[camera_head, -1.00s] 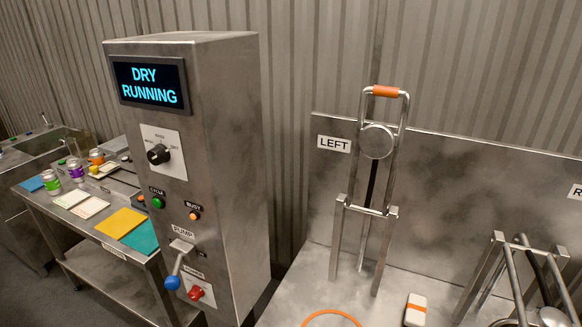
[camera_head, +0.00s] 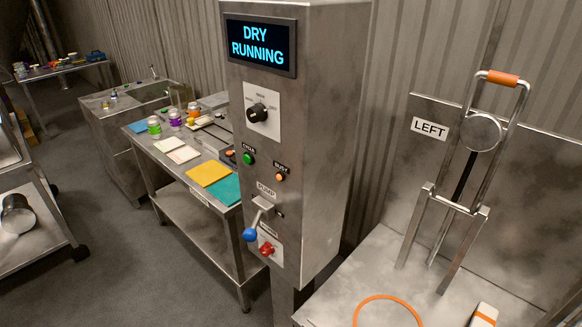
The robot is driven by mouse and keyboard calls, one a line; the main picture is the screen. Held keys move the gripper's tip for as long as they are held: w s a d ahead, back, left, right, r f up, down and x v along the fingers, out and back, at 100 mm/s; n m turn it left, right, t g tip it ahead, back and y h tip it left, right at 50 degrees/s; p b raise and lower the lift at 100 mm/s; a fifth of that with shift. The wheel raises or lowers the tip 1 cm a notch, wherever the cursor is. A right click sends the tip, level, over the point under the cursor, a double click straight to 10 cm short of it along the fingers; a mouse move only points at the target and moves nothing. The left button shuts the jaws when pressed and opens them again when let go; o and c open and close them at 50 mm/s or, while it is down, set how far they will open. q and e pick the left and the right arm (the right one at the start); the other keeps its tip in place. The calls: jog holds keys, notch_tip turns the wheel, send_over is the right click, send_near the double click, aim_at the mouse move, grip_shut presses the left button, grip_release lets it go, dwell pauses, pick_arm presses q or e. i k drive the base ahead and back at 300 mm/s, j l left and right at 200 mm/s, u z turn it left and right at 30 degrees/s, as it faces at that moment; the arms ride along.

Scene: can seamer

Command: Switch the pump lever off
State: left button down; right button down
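The pump lever (camera_head: 257,219) is on the front of the steel control cabinet (camera_head: 330,140), below the PUMP label (camera_head: 266,189). It has a metal arm and a blue ball knob (camera_head: 250,235); the arm slants down to the lower left. A red control (camera_head: 267,249) sits just right of and below the knob. The cabinet's display (camera_head: 261,46) reads "DRY RUNNING". The BUSY lamp (camera_head: 280,177) glows orange. Neither of my grippers shows in the head view.
A steel table (camera_head: 186,187) with jars and coloured cards stands left of the cabinet. A bench (camera_head: 350,276) with a LEFT-labelled, orange-handled press frame (camera_head: 503,78) stands to the right. A cart (camera_head: 40,245) is at the far left. Open floor (camera_head: 125,270) lies in front of the table.

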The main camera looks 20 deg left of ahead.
aim_at(250, 235)
jog(key=z, duration=1.15)
jog(key=u, duration=1.95)
